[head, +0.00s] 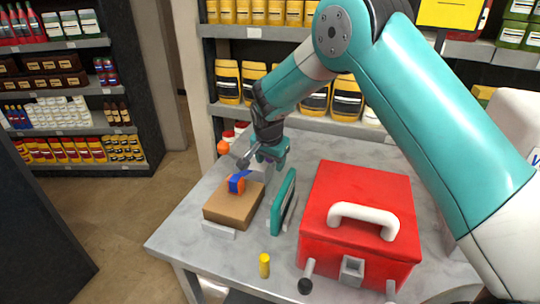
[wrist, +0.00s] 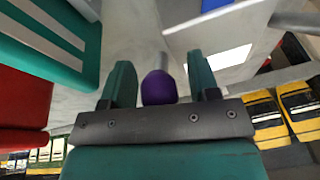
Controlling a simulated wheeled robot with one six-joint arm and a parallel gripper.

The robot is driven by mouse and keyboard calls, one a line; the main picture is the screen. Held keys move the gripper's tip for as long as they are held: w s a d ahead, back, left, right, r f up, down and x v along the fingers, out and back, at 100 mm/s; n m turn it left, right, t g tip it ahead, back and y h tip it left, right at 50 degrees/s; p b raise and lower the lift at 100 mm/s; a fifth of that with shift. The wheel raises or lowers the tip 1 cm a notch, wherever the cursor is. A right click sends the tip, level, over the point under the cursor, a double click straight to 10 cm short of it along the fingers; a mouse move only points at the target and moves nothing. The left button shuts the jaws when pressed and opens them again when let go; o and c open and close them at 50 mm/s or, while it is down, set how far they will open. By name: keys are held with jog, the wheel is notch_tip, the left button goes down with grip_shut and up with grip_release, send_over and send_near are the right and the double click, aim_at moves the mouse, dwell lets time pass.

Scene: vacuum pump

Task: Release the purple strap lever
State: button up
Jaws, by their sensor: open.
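The purple strap lever shows in the wrist view as a dark purple rounded knob (wrist: 159,88) on a pale grey rod. My gripper (wrist: 162,76) is open, with one finger on each side of the knob. Gaps show between the knob and both fingers, so the knob is not clamped. In the head view my gripper (head: 268,158) is low over the back of the table, behind a brown block (head: 232,204). The lever is mostly hidden there by the gripper.
A blue and orange piece (head: 238,182) sits on the brown block. A teal panel (head: 284,202) stands right of it, then a red box (head: 356,215) with a white handle. A small yellow cylinder (head: 264,265) stands near the table's (head: 195,262) front. Stocked shelves stand behind.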

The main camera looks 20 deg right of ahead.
jog(key=b+v, duration=0.3)
jog(key=v, duration=1.4)
jog(key=shift+r, duration=0.15)
jog(key=shift+s, duration=0.2)
